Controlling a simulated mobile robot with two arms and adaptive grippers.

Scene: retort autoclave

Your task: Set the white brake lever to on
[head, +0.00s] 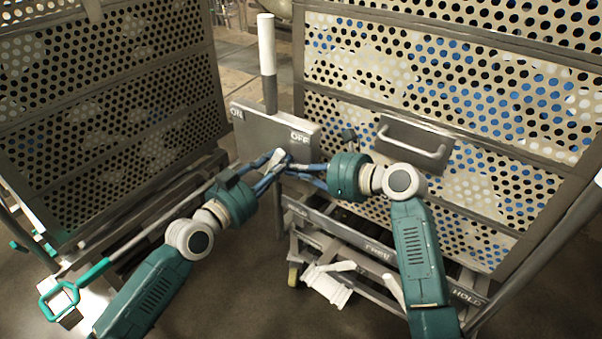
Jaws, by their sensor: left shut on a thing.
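The brake lever (267,60) has a white grip on a grey shaft. It stands almost upright behind a grey plate (266,128), between the ON mark at the left and the OFF mark at the right. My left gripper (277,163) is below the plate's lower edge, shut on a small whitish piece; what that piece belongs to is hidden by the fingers. My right gripper (294,170) comes in from the right at the same spot, its fingertips overlapping the left ones. Its opening cannot be made out. Both grippers are well below the white grip.
Perforated metal basket walls stand at left (110,120) and right (450,110). A handle plate (415,146) is on the right one. Below are a cart frame with a HOLD mark and a white pedal-like part (330,284). A teal-handled rod (58,298) is at lower left.

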